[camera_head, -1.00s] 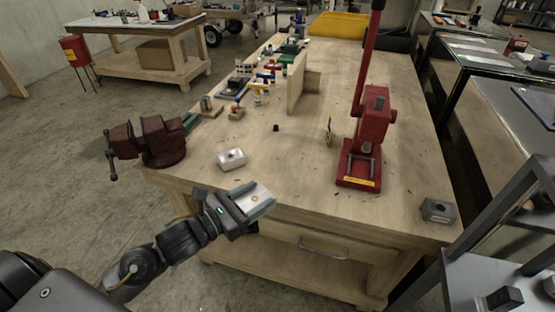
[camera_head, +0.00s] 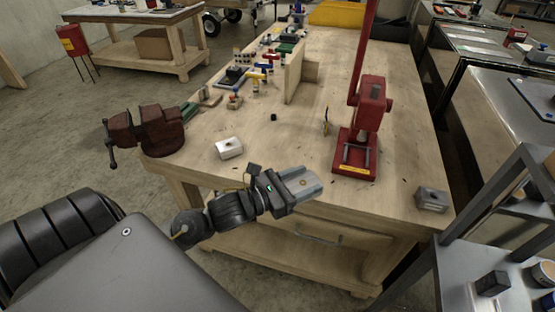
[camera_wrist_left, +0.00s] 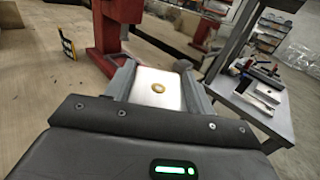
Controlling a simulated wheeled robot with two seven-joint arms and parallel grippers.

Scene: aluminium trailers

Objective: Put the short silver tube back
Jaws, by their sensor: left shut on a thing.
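My left gripper (camera_head: 303,184) is shut on a short silver tube (camera_wrist_left: 158,88), whose flat bright face carries a brass-coloured round spot. The gripper holds it above the front edge of the wooden workbench (camera_head: 290,130), clear of the top as far as I can tell. In the left wrist view the tube lies between the two grey fingers. A silver block (camera_head: 229,148) with a small hole on top lies on the bench to the left. A greyer block (camera_head: 432,200) lies at the bench's right front corner. My right gripper is not in view.
A red press (camera_head: 360,130) stands on the bench, right of my gripper. A red-brown vise (camera_head: 148,130) sits at the left edge. An upright wooden board (camera_head: 296,75) and several small coloured parts are farther back. A grey metal shelf unit (camera_head: 490,235) stands at right.

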